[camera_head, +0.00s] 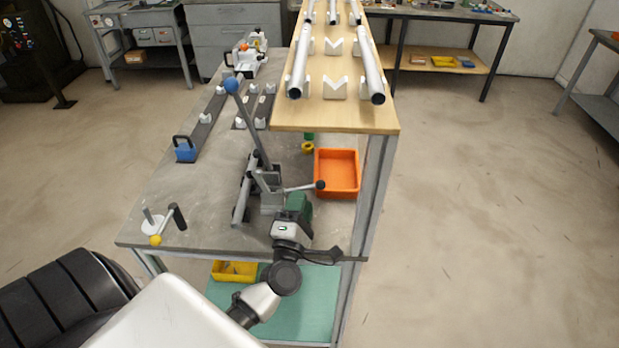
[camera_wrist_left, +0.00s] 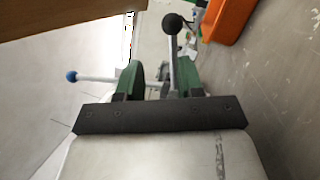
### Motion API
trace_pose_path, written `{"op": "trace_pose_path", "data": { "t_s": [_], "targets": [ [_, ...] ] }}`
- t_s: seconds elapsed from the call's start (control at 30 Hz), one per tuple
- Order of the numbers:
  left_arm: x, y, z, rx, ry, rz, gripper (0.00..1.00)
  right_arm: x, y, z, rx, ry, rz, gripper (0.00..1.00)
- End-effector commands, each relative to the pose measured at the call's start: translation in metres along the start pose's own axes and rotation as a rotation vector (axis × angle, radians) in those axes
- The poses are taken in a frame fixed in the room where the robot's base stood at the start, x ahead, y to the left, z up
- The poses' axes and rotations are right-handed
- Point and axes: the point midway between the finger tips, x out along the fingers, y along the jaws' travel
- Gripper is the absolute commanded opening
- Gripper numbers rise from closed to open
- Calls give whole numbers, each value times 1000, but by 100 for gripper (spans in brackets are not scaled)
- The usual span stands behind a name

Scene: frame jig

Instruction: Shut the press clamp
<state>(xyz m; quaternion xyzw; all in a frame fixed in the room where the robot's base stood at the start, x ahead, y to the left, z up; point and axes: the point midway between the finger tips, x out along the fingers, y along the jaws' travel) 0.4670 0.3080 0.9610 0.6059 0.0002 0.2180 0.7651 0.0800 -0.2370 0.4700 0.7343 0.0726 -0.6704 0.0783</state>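The press clamp (camera_head: 268,182) is a grey metal fixture near the front of the workbench. Its long lever with a blue ball (camera_head: 231,86) stands up, leaning left. A shorter handle with a black ball (camera_head: 320,185) sticks out to the right, nearly level. My left gripper (camera_head: 297,201) has green fingers and is just in front of the clamp. In the left wrist view the fingers (camera_wrist_left: 160,77) are apart, with the black-ball handle (camera_wrist_left: 173,26) rising beyond the gap. The blue ball (camera_wrist_left: 71,76) shows at left there. Contact is not clear. My right gripper is not in view.
The bench's left front is mostly clear.

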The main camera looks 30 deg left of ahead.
Motion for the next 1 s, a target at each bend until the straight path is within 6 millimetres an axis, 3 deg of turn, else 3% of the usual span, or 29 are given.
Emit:
{"op": "trace_pose_path", "data": {
  "t_s": [0.2,0.4,0.8,1.0],
  "targets": [
    [45,-10,-3,2,-2,2,37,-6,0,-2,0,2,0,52],
    [69,-14,-4,2,-1,1,37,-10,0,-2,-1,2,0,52],
    [75,-16,-5,2,-1,0,37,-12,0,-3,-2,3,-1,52],
    [75,-16,-5,2,-1,0,6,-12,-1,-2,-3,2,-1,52]
  ]
}}
